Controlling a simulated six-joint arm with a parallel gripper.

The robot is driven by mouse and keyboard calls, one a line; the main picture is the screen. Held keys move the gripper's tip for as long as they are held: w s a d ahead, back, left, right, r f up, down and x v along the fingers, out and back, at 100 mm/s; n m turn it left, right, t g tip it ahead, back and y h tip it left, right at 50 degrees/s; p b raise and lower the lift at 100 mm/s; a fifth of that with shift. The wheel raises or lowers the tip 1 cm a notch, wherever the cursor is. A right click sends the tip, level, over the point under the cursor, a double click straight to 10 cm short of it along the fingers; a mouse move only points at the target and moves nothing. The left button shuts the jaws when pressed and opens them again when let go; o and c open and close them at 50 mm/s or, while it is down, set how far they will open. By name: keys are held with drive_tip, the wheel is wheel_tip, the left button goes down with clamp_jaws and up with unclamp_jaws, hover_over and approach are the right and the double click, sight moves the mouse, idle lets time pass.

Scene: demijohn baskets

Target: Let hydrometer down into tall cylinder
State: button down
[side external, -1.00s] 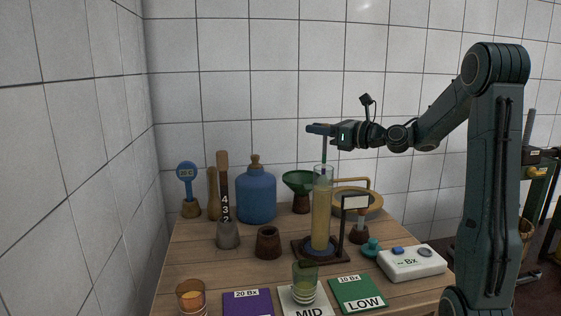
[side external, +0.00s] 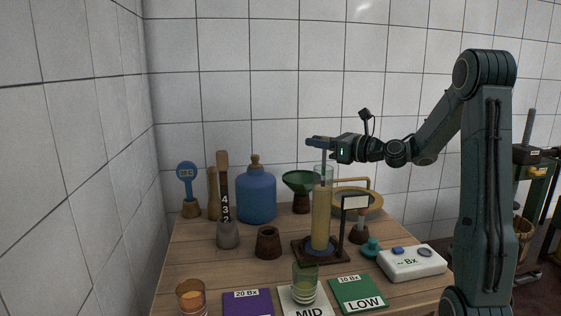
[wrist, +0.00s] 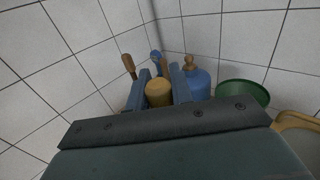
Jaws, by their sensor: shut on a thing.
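The tall cylinder (side external: 320,215) stands upright on a dark square base, filled with yellowish liquid almost to its clear top. The hydrometer (side external: 323,158) shows as a thin upright stem below my gripper (side external: 318,142), running down into the cylinder's mouth. Its lower part is hidden in the cloudy liquid. My gripper is shut on the stem, a little above the rim. In the wrist view, a tan round-topped thing shows between the two fingers (wrist: 160,88); I cannot tell what it is.
A small white sign (side external: 355,202) on a post stands close right of the cylinder. A green funnel (side external: 301,181) and blue bottle (side external: 256,195) stand behind left. A brown pot (side external: 268,242), a glass (side external: 305,279) and a white Bx device (side external: 412,263) stand nearer the front.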

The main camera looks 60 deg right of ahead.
drive_tip(key=shift+f, duration=0.95)
drive_tip(key=c, duration=1.1)
unclamp_jaws()
drive_tip(key=shift+c, duration=0.2)
drive_tip(key=shift+r, duration=0.15)
wheel_tip(320, 180, up, 20)
